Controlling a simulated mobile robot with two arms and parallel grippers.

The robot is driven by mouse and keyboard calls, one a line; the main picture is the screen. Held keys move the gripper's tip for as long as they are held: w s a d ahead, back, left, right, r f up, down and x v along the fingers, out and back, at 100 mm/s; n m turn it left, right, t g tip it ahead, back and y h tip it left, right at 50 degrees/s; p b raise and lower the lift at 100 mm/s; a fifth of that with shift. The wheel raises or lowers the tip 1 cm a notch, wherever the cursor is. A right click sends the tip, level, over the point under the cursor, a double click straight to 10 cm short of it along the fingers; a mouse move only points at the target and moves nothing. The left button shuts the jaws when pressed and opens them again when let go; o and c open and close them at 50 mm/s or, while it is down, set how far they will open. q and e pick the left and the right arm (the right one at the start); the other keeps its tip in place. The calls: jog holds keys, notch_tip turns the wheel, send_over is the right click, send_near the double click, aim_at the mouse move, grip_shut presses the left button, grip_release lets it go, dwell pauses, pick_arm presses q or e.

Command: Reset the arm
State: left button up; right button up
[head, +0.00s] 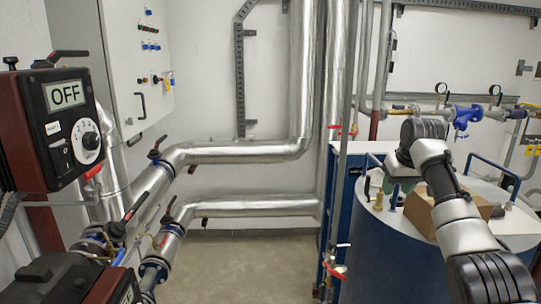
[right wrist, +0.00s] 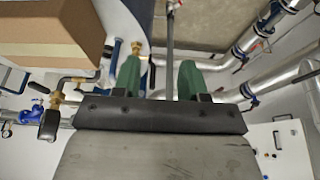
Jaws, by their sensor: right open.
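My right arm (head: 455,215) comes in from the lower right of the head view and bends at a dark joint above the blue tank. A brass fitting and grey pipe show beyond the fingers. My left arm and left gripper are not in view.
A cardboard box (head: 478,208) sits on the blue tank (head: 385,245), close to my right arm; it also shows in the wrist view (right wrist: 45,35). A control box reading OFF (head: 66,100) is at left. Silver pipes (head: 250,152) cross the wall. Open floor (head: 245,265) lies centre.

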notch_tip(320, 180, down, 35)
jog(key=s+a+g+b, duration=0.1)
jog(key=s+b, duration=0.2)
jog(key=s+a+f+b, duration=0.1)
jog(key=s+f, duration=0.3)
jog(key=f, duration=0.3)
jog(key=s+f+g, duration=0.1)
jog(key=s+f, duration=0.3)
jog(key=f, duration=0.3)
jog(key=s+a+f+b, duration=0.1)
jog(key=s+f, duration=0.3)
jog(key=f, duration=0.4)
jog(key=s+a+f+n+b, duration=0.1)
jog(key=s+a+f+b, duration=0.1)
jog(key=s+f, duration=1.65)
jog(key=s+a+f+b, duration=0.1)
jog(key=s+f, duration=0.2)
jog(key=s, duration=1.2)
jog(key=s+a+f+n+g+b, duration=0.1)
jog(key=s+f, duration=0.3)
jog(key=s, duration=1.1)
jog(key=shift+a+f, duration=0.25)
jog(key=shift+a, duration=0.4)
